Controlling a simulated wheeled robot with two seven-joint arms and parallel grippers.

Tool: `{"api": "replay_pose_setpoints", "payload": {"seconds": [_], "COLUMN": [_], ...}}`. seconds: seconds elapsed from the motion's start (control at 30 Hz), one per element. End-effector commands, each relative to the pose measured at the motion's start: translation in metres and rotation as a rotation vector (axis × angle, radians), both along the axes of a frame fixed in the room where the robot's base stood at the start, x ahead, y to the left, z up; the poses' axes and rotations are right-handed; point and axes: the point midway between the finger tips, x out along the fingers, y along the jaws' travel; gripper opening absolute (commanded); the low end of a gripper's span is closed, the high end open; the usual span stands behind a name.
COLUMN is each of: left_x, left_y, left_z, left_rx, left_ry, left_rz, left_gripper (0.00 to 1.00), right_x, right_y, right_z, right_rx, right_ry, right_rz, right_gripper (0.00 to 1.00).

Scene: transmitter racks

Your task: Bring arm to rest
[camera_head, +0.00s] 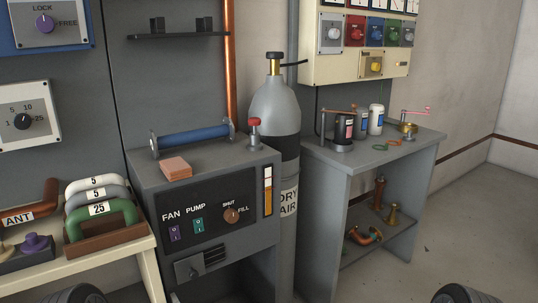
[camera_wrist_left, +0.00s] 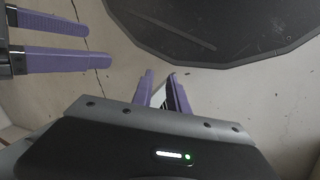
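No gripper shows in the head view. In the left wrist view, the purple fingers of my left gripper (camera_wrist_left: 161,74) point away from the camera with a gap between them. A small white patch with dark marks shows between the fingers near their base; I cannot tell what it is. At the upper left of that view, two purple fingers of my right gripper (camera_wrist_left: 99,45) stand apart with nothing between them. Both grippers are over bare floor (camera_wrist_left: 135,58).
A grey fan and pump cabinet (camera_head: 215,200), a DRY AIR cylinder (camera_head: 287,150) and a grey bench (camera_head: 395,150) stand ahead. A cream table (camera_head: 85,258) with coloured handles is at left. Open floor (camera_head: 470,215) lies at right.

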Motion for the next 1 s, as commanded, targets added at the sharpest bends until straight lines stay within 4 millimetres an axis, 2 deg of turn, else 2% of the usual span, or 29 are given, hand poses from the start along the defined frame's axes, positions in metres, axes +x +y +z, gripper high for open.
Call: {"api": "replay_pose_setpoints", "payload": {"seconds": [0.03,0.17,0.4,0.5,0.67,1.0], "left_x": [0.000,0.000,0.000,0.000,0.000,0.000], "left_y": [0.000,0.000,0.000,0.000,0.000,0.000], "left_z": [0.026,0.058,0.137,0.163,0.178,0.175], "left_rx": [-0.001,-0.001,-0.001,-0.001,-0.001,-0.001], "left_ry": [0.000,0.001,0.003,0.003,0.003,0.003], "left_rz": [0.001,0.003,0.004,0.004,0.005,0.005], "left_gripper": [0.19,0.19,0.19,0.19,0.19,0.19], "right_x": [0.000,0.000,0.000,0.000,0.000,0.000], "right_y": [0.000,0.001,0.001,0.001,0.001,0.001], "right_z": [0.026,0.058,0.137,0.163,0.178,0.176], "right_rx": [0.001,0.001,0.002,0.002,0.002,0.002], "right_ry": [-0.001,-0.001,-0.001,-0.001,0.000,0.000], "right_rz": [0.002,0.001,0.001,0.001,0.001,0.001], "right_gripper": [0.79,0.79,0.79,0.79,0.79,0.79]}}
